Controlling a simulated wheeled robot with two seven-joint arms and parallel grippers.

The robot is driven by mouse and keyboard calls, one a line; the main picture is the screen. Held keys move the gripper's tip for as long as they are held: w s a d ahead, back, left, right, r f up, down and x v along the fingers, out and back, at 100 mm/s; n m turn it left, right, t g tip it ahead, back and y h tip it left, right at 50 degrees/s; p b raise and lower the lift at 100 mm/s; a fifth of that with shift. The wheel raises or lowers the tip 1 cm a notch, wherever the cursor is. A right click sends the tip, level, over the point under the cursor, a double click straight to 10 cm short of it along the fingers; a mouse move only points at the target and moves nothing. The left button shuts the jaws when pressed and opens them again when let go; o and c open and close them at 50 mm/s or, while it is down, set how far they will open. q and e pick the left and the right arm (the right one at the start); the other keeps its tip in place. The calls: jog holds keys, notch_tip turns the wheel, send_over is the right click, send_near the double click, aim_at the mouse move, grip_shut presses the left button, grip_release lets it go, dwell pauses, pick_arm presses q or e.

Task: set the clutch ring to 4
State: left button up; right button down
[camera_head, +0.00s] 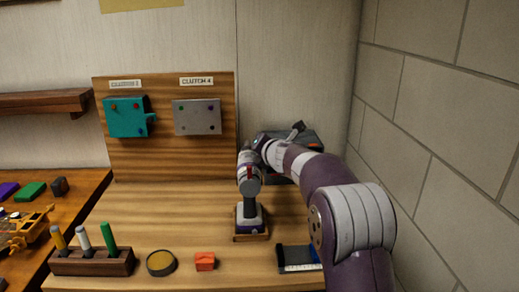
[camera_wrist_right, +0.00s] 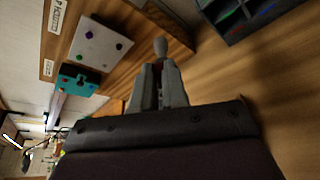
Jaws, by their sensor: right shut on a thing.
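A purple and grey power driver (camera_head: 249,219) stands upright in a wooden holder (camera_head: 251,238) on the bench. Its dark grey rounded upper end (camera_head: 250,187) points toward the head camera. My right gripper (camera_head: 250,174) comes in from behind it and is shut at this upper part. In the right wrist view the fingers (camera_wrist_right: 158,82) are closed around a piece with some dark red, and a grey rounded tip (camera_wrist_right: 160,47) stands out beyond them. The clutch ring's setting cannot be read. My left gripper is not in view.
A teal block (camera_head: 125,117) and a grey plate (camera_head: 197,117), labelled "CLUTCH 4", hang on the upright board. A pen rack (camera_head: 92,262), a round tin (camera_head: 161,263), an orange block (camera_head: 205,261) and a dark tray (camera_head: 298,258) line the front. A brick wall bounds the right.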

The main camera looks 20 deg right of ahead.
jog(key=c, duration=1.2)
grip_release()
jog(key=shift+o, duration=0.2)
jog(key=v, duration=1.2)
jog(key=shift+s+b, duration=0.35)
jog(key=shift+b, duration=0.05)
jog(key=shift+r, duration=0.15)
